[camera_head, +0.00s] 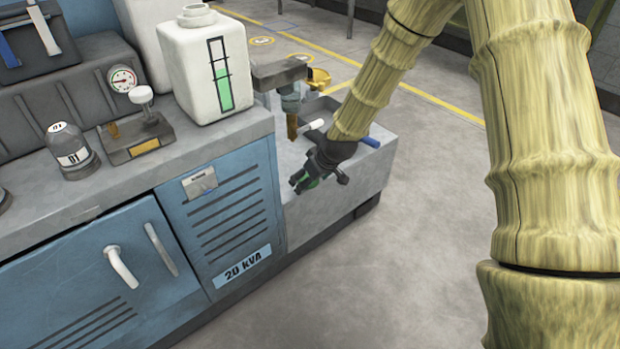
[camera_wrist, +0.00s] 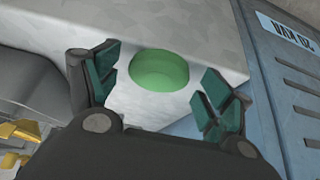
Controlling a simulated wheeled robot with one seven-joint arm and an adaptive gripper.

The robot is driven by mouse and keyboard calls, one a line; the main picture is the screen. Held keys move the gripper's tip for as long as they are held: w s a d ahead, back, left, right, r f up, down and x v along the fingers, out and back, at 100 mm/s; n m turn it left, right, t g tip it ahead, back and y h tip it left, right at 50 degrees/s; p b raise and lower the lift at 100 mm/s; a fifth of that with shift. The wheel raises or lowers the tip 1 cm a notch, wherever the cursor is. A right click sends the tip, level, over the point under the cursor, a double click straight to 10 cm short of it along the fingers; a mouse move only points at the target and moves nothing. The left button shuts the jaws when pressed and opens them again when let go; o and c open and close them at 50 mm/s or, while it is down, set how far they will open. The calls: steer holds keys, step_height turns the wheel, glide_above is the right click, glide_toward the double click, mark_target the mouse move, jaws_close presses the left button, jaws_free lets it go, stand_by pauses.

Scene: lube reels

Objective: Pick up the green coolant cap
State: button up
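The green coolant cap (camera_wrist: 160,71) is a round, shallow green piece on the light grey ledge (camera_wrist: 205,35) in the wrist view. In the head view only a bit of green (camera_head: 313,183) shows at my gripper (camera_head: 303,180), which hides most of it. In the wrist view my gripper (camera_wrist: 158,88) is open, with one dark green fingertip pad on each side of the cap. The cap appears a little beyond the fingertips, and I see a gap on both sides. Nothing is held.
A white coolant tank (camera_head: 205,70) with a green level strip stands on the blue cabinet (camera_head: 225,205) to the left. A nozzle fixture (camera_head: 290,97) and a tray with a blue-handled item (camera_head: 370,142) are close behind my gripper. Open floor (camera_head: 400,250) lies to the right.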

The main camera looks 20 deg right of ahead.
steer(key=shift+s+d+r, duration=0.15)
steer(key=shift+r, duration=0.3)
steer(key=v, duration=1.1)
